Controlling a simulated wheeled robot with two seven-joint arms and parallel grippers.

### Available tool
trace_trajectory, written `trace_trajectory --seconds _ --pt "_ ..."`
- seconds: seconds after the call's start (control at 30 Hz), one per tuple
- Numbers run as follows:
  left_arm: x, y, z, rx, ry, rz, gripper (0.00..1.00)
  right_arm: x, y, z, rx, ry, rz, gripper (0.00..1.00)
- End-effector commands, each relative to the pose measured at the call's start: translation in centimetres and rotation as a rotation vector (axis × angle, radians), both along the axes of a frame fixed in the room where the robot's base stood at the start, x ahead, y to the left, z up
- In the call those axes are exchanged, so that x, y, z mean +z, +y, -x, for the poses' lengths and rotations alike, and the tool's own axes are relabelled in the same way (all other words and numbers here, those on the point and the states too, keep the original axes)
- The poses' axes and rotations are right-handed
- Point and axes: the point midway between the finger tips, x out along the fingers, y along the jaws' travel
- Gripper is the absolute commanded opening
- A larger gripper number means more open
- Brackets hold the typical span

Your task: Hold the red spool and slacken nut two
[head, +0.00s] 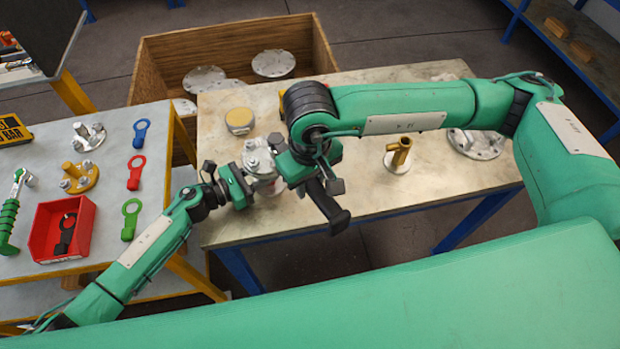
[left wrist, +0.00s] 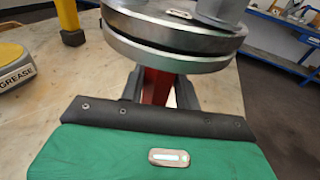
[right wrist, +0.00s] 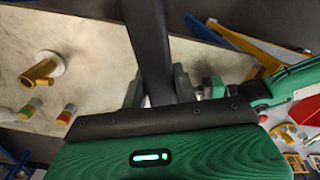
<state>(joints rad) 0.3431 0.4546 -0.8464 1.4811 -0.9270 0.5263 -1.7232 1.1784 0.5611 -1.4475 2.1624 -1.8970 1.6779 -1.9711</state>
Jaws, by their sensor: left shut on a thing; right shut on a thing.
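The red spool (left wrist: 157,88) stands on the pale worktable under a pair of grey steel flanges (left wrist: 165,40). In the head view its bolted top flange (head: 258,157) shows between my two grippers. My left gripper (head: 246,182) comes from the left and is shut on the red body below the flanges. My right gripper (head: 304,174) is just right of the flange and is shut on a dark tool (head: 336,208), which also shows as a dark bar in the right wrist view (right wrist: 150,45). Which nut is number two, and whether the tool touches one, I cannot tell.
A grease tin (head: 239,120) sits behind the spool. A brass fitting (head: 398,152) and a grey flange (head: 478,143) stand to the right. A wooden crate (head: 160,55) is behind the table. A left bench holds a red bin (head: 42,228) and coloured ring-ended tools (head: 136,172).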

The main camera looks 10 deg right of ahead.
Motion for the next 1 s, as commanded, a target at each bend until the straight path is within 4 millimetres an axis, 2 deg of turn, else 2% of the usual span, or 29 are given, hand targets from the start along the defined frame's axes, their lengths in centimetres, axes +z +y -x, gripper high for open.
trace_trajectory --seconds 0.63,1.0 --pt "0.0 0.1 -0.1 0.002 0.001 0.0 0.14 -2.1 0.0 0.0 0.0 0.0 0.0 0.02" --pt "0.0 0.1 -0.1 0.002 0.001 0.0 0.14 -2.3 -0.1 -0.1 0.004 -0.001 0.0 0.02"
